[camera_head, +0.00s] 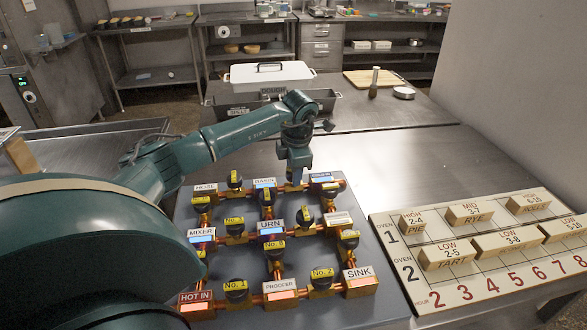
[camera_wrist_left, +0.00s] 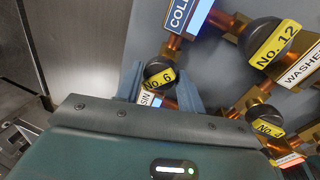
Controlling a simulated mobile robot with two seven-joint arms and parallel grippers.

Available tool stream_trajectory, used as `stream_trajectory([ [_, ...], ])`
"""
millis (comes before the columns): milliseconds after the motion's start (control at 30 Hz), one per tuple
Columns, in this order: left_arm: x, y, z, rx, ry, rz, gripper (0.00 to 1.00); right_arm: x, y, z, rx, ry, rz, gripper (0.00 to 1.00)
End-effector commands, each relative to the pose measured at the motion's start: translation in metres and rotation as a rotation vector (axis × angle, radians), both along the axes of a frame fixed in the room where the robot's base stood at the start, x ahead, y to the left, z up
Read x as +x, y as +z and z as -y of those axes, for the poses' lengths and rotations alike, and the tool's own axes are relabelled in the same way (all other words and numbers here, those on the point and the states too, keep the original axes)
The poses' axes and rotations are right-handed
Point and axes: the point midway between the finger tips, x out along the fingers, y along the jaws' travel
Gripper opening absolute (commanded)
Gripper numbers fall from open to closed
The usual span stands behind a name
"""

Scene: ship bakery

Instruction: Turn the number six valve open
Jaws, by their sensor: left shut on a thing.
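The number six valve has a round black knob with a yellow label, seen in the left wrist view (camera_wrist_left: 159,74) between my fingers. It sits on the copper pipe between the BASIN block (camera_head: 264,183) and the COLD IN block (camera_head: 321,177). My left gripper (camera_head: 296,178) reaches down over this spot from above and hides the knob in the head view. In the left wrist view, my left gripper (camera_wrist_left: 160,88) has one finger on each side of the knob and is shut on it. My right gripper is not in view.
Other black-knobbed valves stand close by on the pipe board (camera_head: 190,262), including No. 12 (camera_wrist_left: 270,45). An oven-hour board (camera_head: 402,268) with several wooden blocks lies to the right. Behind are a white lidded dough box (camera_head: 240,74) and a cutting board (camera_head: 372,80).

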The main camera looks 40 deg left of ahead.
Motion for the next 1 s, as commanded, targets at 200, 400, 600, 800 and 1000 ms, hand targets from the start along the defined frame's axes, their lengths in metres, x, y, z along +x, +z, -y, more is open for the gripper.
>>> stream_trajectory([
  [200, -0.0003, -0.0017, 0.0022, 0.0, 0.202, -0.009, 0.16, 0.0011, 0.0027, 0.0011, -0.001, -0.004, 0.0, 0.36],
  [400, 0.0007, -0.002, 0.0027, -0.001, 0.379, -0.008, 0.16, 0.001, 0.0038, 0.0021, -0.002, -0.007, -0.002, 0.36],
  [600, 0.0012, -0.0019, 0.0029, 0.0, 0.522, -0.009, 0.16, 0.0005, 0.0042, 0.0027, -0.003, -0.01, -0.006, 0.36],
  [800, 0.0017, -0.0025, 0.0033, -0.002, 0.618, -0.008, 0.16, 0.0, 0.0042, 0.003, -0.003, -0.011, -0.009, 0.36],
  [1000, 0.002, -0.0026, 0.0035, -0.002, 0.668, -0.008, 0.16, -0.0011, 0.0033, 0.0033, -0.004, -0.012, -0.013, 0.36],
])
